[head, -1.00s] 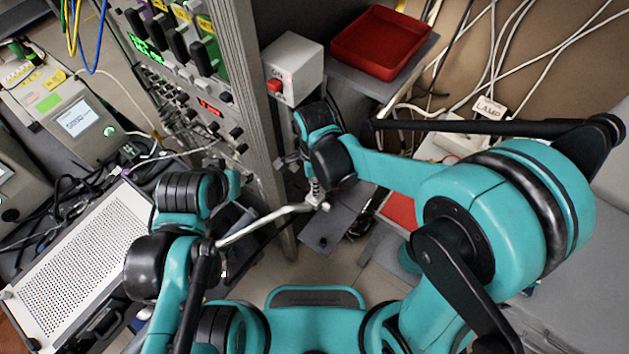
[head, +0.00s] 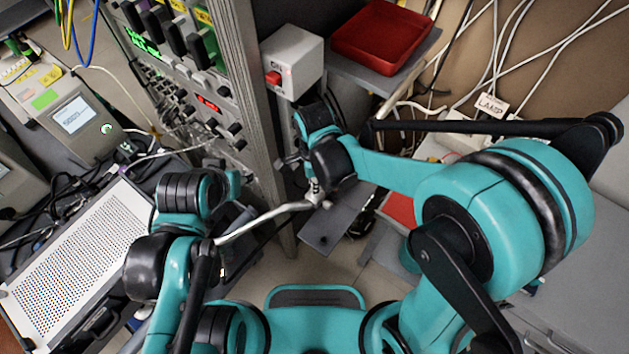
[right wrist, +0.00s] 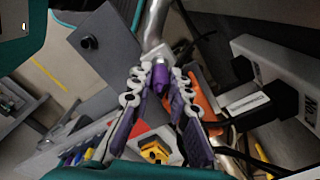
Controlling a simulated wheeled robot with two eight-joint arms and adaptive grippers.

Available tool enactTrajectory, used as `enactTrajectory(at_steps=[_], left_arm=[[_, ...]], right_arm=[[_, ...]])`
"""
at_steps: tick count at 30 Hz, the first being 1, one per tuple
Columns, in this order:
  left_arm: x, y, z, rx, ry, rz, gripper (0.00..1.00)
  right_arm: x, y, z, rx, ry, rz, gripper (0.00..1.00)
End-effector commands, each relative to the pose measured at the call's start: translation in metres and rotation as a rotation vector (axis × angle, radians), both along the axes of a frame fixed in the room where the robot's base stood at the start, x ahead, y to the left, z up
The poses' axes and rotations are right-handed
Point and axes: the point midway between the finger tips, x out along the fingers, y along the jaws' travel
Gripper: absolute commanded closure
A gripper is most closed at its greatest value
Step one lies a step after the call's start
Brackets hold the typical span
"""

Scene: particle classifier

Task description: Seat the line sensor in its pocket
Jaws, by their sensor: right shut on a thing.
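My right gripper (right wrist: 160,82) has purple-padded fingers with pale joints. It is shut on the silver block-like end of a bent silver tube (right wrist: 155,22), which I take for the line sensor. In the head view the tube (head: 268,218) runs from my right gripper (head: 316,190) down-left to beside my left arm. The right gripper hangs over a grey plate (head: 335,232), just right of the rack post. The plate also shows in the wrist view (right wrist: 105,45), with a black knob. My left gripper is hidden. I cannot make out the pocket.
The instrument rack (head: 245,110) stands close left of the right gripper. Behind it are a grey box with a red button (head: 293,62) and a red tray (head: 383,38). A white perforated panel (head: 75,255) lies left. Loose white cables (head: 500,50) cover the back right.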

Motion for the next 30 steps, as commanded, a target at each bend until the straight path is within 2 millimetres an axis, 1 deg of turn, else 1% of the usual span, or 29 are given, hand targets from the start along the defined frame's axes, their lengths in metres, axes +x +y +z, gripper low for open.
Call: enactTrajectory(at_steps=[12,13,14,15,16,26,29,30], left_arm=[[0.0,0.0,-0.011,0.0,0.0,0.0,0.6],[0.0,0.0,-0.011,0.0,0.0,0.0,0.6],[0.0,0.0,-0.01,0.0,0.0,0.0,0.6],[0.0,0.0,-0.01,0.0,0.0,0.0,0.6],[0.0,0.0,-0.01,0.0,0.0,0.0,0.6],[0.0,0.0,-0.009,0.0,0.0,0.0,0.6],[0.0,0.0,-0.01,0.0,0.0,0.0,0.6],[0.0,0.0,-0.01,0.0,0.0,0.0,0.6]], right_arm=[[0.0,0.0,-0.011,0.0,0.0,0.0,1.0],[0.0,0.0,-0.011,0.0,0.0,0.0,0.8],[0.0,0.0,-0.011,0.0,0.0,0.0,0.72],[0.0,0.0,-0.011,0.0,0.0,0.0,0.62],[0.0,0.0,-0.01,0.0,0.0,0.0,0.58],[0.0,0.0,-0.008,0.0,0.0,0.0,0.58],[0.0,0.0,0.001,0.0,0.0,0.0,0.58],[0.0,0.0,0.008,0.0,0.0,0.0,0.58]])
